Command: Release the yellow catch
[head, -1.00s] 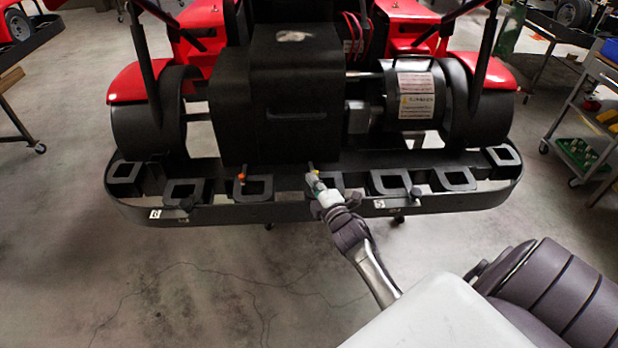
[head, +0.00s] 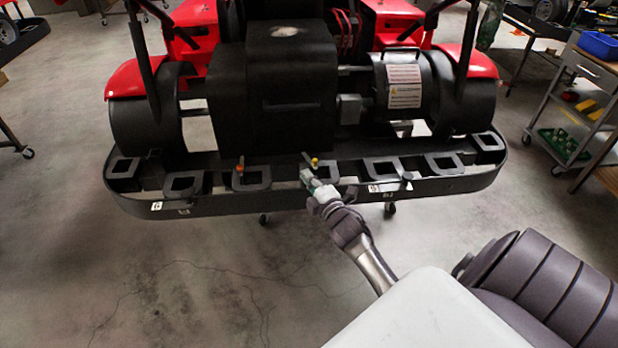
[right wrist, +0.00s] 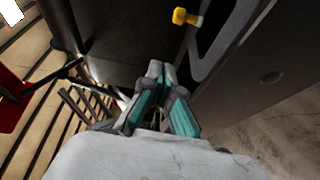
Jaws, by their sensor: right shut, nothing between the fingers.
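The yellow catch (head: 315,162) is a small knob on the black rear bumper (head: 440,184) of the kart, just right of the bumper's middle. In the right wrist view the yellow catch (right wrist: 187,17) shows at the top, right of and beyond the fingertips, with a visible gap. My right gripper (head: 307,176) is shut and empty, just in front of and slightly below the catch. Its fingertips (right wrist: 157,70) are together in the right wrist view. I cannot tell the catch's exact lock state. My left gripper is not in view.
An orange-red catch (head: 240,168) sits further left on the bumper. The black housing (head: 275,100) of the kart rises behind the catches. A tool trolley (head: 570,105) stands at the right. The concrete floor in front is clear.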

